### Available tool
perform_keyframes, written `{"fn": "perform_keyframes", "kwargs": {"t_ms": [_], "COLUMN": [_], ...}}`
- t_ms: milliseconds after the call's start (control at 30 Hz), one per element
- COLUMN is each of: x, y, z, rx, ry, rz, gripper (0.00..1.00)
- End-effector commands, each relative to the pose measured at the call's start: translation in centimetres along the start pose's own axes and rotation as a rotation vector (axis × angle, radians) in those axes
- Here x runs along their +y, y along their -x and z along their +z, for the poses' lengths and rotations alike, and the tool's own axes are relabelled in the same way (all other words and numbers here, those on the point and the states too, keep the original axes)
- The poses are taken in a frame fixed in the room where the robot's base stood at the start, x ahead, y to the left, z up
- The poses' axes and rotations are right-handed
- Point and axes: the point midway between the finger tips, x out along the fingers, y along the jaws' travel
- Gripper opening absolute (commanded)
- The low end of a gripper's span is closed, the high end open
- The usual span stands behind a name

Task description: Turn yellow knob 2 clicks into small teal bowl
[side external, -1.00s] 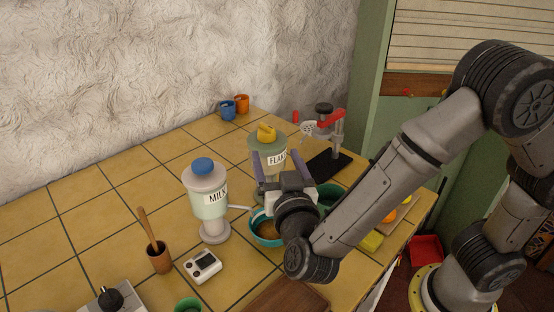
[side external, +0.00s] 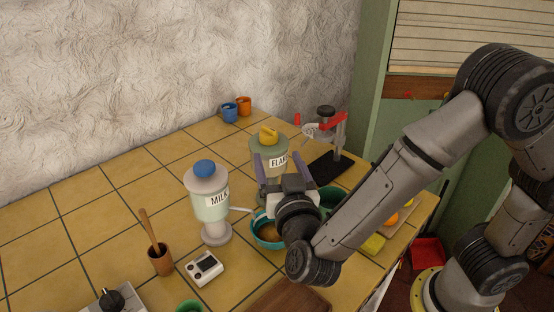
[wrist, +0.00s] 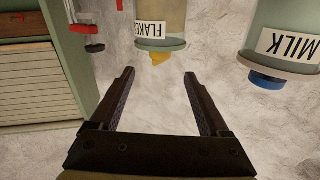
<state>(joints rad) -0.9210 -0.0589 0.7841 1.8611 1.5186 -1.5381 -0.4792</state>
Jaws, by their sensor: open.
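The yellow knob (side external: 268,136) sits on top of the FLAKES dispenser (side external: 278,161). The wrist view, upside down, shows the knob (wrist: 160,59) beyond the fingertips, between their lines. My gripper (side external: 277,157) is open and empty, its two fingers apart in front of the dispenser and lower than the knob. The wrist view shows the gap between the fingers (wrist: 158,72) clear. A teal bowl (side external: 257,236) with brownish contents stands below my gripper, partly hidden by my wrist. I cannot tell whether it lies directly under the dispenser outlet, which is hidden.
A MILK dispenser (side external: 212,206) with a blue knob stands left of the FLAKES one. A red-handled device (side external: 326,127) on a black base is behind right. A wooden cup with a utensil (side external: 160,259) and a white gadget (side external: 204,268) sit front left. The left counter is mostly clear.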

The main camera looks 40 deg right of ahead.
Motion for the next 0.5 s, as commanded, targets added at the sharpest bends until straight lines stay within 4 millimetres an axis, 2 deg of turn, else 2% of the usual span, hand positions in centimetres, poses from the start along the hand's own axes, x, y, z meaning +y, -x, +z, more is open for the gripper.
{"fn": "perform_keyframes", "kwargs": {"t_ms": [67, 133, 300, 500], "x": [-0.2, -1.6, -6.8, -10.8], "y": [0.0, 0.1, 1.4, 2.2], "z": [0.0, -0.6, -2.7, -5.1], "rx": [0.001, 0.025, 0.110, 0.190], "ry": [-0.036, -0.075, -0.161, -0.222], "rz": [-0.010, -0.076, -0.362, -0.679], "gripper": [0.80, 0.80, 0.80, 0.80]}}
